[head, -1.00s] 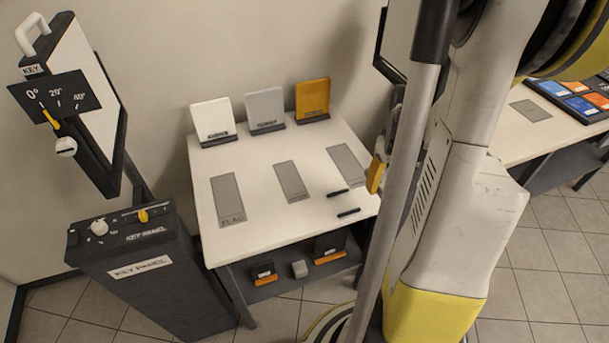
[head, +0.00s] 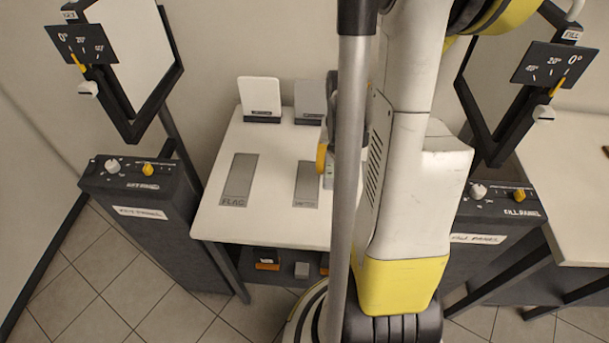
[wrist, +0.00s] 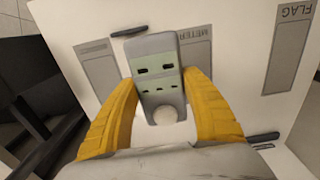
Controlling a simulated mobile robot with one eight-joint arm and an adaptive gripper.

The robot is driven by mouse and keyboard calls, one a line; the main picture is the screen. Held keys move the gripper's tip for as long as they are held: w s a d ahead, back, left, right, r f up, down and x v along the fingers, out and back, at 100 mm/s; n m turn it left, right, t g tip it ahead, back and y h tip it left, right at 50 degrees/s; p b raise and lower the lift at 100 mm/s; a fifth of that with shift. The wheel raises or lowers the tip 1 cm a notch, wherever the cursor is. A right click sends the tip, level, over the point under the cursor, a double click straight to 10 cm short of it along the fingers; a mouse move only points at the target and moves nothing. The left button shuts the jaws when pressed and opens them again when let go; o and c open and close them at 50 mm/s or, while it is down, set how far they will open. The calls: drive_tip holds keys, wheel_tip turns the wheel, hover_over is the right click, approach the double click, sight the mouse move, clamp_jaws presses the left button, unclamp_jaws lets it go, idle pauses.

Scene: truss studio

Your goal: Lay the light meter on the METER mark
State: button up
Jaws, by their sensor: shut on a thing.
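My gripper (wrist: 160,98) has yellow fingers shut on the light meter (wrist: 159,72), a grey-green slab with dark slots and a white dome. In the wrist view it is held in front of the white table, covering part of the METER mark (wrist: 197,58), a grey rectangle. The gap between meter and table cannot be judged. In the head view the METER mark (head: 306,184) lies right of the FLAG mark (head: 240,178). A yellow finger of my gripper (head: 321,158) shows beside my arm, which hides most of the gripper.
The key panel (head: 140,190) stands left of the table (head: 270,226), the fill panel (head: 500,212) to the right. Upright cards (head: 260,97) stand at the table's back. Dark bars (wrist: 129,32) lie near the marks. Small items (head: 302,270) sit on the shelf below.

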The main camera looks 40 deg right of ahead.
drive_tip(key=b, duration=0.3)
hover_over(308, 178)
wheel_tip(308, 178, down, 6)
drive_tip(key=shift+a+r, duration=0.1)
drive_tip(key=shift+f+b, duration=0.85)
drive_tip(key=shift+f, duration=1)
drive_tip(key=shift+f, duration=0.25)
drive_tip(key=o, duration=1.3)
drive_tip(key=shift+c, duration=0.2)
drive_tip(key=shift+r, duration=0.1)
